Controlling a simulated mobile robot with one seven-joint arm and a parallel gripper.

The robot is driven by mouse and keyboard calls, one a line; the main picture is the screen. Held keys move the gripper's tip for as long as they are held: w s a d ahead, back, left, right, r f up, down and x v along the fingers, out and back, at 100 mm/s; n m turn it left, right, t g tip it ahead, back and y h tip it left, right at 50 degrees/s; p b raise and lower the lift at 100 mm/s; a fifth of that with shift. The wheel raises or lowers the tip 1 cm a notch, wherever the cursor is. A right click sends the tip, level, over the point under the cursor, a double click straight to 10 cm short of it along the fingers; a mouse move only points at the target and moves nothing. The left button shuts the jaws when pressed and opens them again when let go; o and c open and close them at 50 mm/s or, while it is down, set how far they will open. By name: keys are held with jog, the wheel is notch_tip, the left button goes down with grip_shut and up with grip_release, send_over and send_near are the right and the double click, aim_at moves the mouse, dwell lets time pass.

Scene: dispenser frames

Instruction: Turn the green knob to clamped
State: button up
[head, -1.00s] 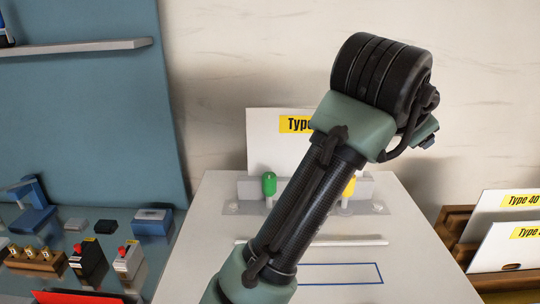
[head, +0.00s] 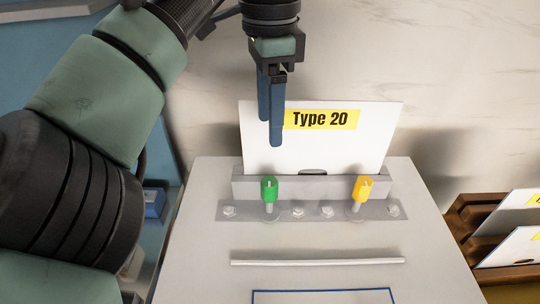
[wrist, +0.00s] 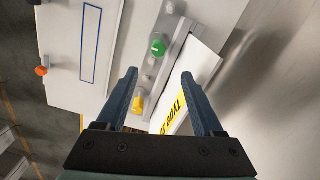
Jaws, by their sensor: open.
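The green knob (head: 269,188) sits upright on a metal stem at the left of a grey clamp bar (head: 325,187). It also shows in the wrist view (wrist: 158,47), top-on with a pale line across its cap. My gripper (head: 270,132) is open and empty, fingers pointing down, above the green knob and in front of the white Type 20 plate (head: 372,130). In the wrist view the green knob lies beyond the gap between my fingertips (wrist: 160,76), apart from them. The knob's clamped mark cannot be made out.
A yellow knob (head: 362,188) stands to the right on the same bar and also shows in the wrist view (wrist: 138,105). A white rod (head: 318,262) and a blue outlined rectangle (head: 322,291) are on the bench top in front. A wooden rack (head: 487,242) holds plates at the right.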

aim_at(270, 181)
jog(key=f, duration=0.6)
jog(key=f+p, duration=0.1)
jog(key=f, duration=0.5)
jog(key=shift+s+f+p, duration=0.2)
jog(key=shift+f+p, duration=0.1)
jog(key=shift+f, duration=0.05)
grip_shut()
